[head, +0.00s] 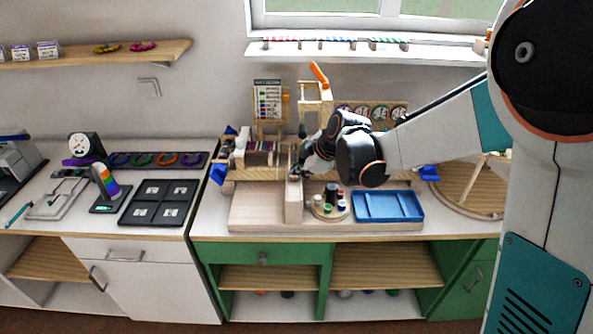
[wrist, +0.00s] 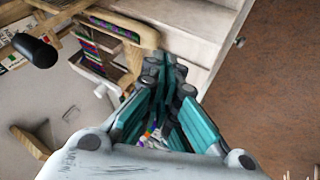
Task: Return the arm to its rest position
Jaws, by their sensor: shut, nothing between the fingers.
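My gripper (head: 299,168) is at the end of my arm, over the back middle of the green-fronted counter, close to the wooden block and the bead rack. In the wrist view my gripper (wrist: 172,65) has its teal fingers drawn together at the tips, with nothing seen between them. My arm reaches in from the right side of the head view, its links extended to the left above the counter.
A wooden block (head: 293,205) is just under the gripper. A round wooden tray (head: 468,197) is at the right. A dark four-panel board (head: 159,216) lies on the left counter.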

